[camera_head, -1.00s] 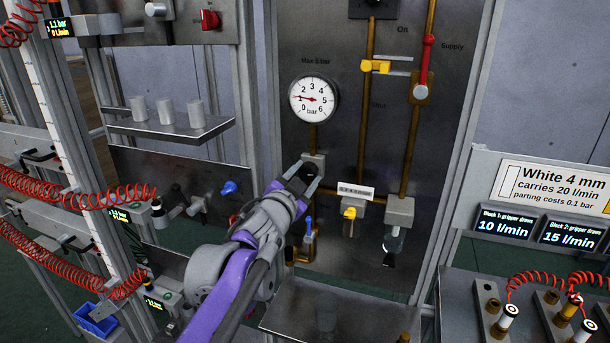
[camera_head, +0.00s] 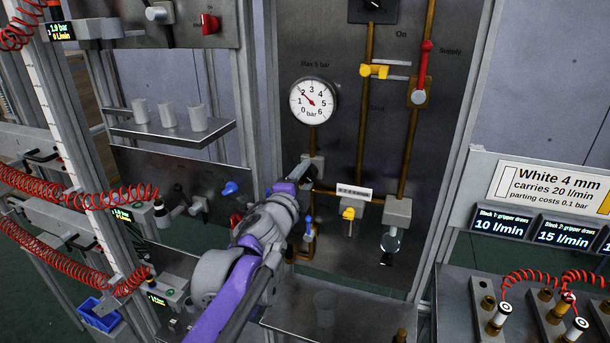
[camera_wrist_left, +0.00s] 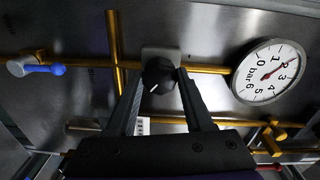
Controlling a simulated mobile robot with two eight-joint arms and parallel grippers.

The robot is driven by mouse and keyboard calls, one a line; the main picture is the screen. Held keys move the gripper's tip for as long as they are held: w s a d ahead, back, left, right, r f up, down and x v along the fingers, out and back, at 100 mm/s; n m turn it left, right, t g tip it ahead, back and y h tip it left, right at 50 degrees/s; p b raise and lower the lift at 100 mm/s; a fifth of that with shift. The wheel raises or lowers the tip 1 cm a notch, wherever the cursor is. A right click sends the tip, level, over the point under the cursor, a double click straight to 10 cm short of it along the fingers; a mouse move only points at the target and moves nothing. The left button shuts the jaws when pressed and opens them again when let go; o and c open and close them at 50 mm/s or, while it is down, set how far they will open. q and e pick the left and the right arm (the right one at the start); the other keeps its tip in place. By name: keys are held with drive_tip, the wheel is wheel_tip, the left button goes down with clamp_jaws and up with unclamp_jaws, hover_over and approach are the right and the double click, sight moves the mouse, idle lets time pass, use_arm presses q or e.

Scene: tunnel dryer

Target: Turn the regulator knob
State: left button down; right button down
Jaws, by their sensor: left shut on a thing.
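The black regulator knob (camera_wrist_left: 157,72) with a white mark sits on a grey block, which shows in the head view (camera_head: 318,162). My left gripper (camera_wrist_left: 160,82) is shut on the knob, with one finger on each side. In the head view my left gripper (camera_head: 301,176) reaches the block from the lower left, and the knob is hidden behind it. The round pressure gauge (camera_head: 314,101) above has its needle near 2 bar; it also shows in the wrist view (camera_wrist_left: 268,72). My right gripper is out of view.
A red supply lever (camera_head: 426,62) and a yellow valve handle (camera_head: 374,71) sit on brass pipes to the upper right. A small yellow tap (camera_head: 348,213) and a blue one (camera_head: 309,228) are close below my left gripper. A display (camera_head: 62,29) at top left reads 1.9 bar.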

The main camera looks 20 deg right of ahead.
use_arm(q)
drive_tip(key=shift+m, duration=0.4)
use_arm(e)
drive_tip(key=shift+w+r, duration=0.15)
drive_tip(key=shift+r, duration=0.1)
use_arm(q)
drive_tip(key=shift+c, duration=1.4)
unclamp_jaws()
drive_tip(key=b+v, duration=0.1)
drive_tip(key=v, duration=1)
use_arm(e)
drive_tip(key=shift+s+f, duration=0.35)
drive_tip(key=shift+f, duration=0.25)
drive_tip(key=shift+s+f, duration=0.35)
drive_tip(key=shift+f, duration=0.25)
use_arm(q)
drive_tip(key=shift+w, duration=0.1)
